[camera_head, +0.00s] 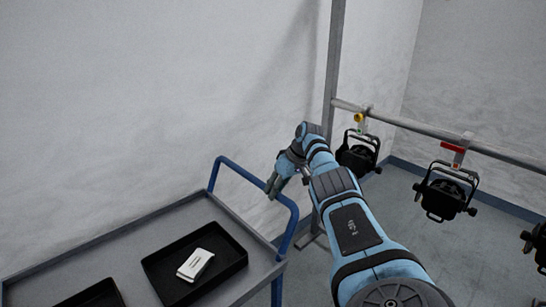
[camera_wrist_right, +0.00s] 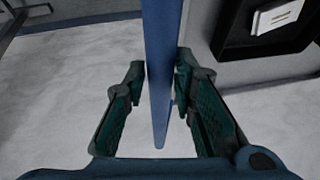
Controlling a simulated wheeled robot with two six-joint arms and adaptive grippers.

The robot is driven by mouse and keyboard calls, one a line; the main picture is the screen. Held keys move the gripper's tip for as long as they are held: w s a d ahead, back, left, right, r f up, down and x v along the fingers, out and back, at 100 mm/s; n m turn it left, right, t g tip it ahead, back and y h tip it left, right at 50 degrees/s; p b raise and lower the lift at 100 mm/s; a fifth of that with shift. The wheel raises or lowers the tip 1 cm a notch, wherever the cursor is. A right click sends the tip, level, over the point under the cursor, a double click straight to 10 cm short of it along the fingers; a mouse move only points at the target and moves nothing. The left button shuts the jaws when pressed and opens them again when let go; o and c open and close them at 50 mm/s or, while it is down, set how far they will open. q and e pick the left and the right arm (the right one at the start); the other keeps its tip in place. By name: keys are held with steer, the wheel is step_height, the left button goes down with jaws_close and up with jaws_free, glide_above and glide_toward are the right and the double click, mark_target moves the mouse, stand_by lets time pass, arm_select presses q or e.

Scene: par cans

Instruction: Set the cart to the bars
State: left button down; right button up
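The cart (camera_head: 215,218) is a grey tray trolley at lower left with a blue handle (camera_head: 232,169) at its right end. In the right wrist view the blue handle (camera_wrist_right: 162,75) runs lengthwise between my two fingers. My right gripper (camera_head: 287,181) is at the handle with its fingers spread; its fingers show in the right wrist view (camera_wrist_right: 160,98), with gaps beside the bar near the palm. Whether the fingertips touch the bar is unclear. The grey horizontal bar (camera_head: 398,120) crosses the right side, joined to an upright post (camera_head: 334,60). My left gripper is not in view.
A black tray (camera_head: 155,262) on the cart holds a small white object (camera_head: 195,264); another black tray (camera_head: 98,297) is cut off by the frame. Black par cans (camera_head: 441,196) hang from the bar on coloured clamps (camera_head: 452,147). A white wall (camera_head: 130,90) stands behind the cart.

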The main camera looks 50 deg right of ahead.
steer(key=shift+o, duration=1.2)
steer(key=shift+d, duration=0.25)
steer(key=v, duration=1.2)
steer(key=shift+d+f, duration=0.1)
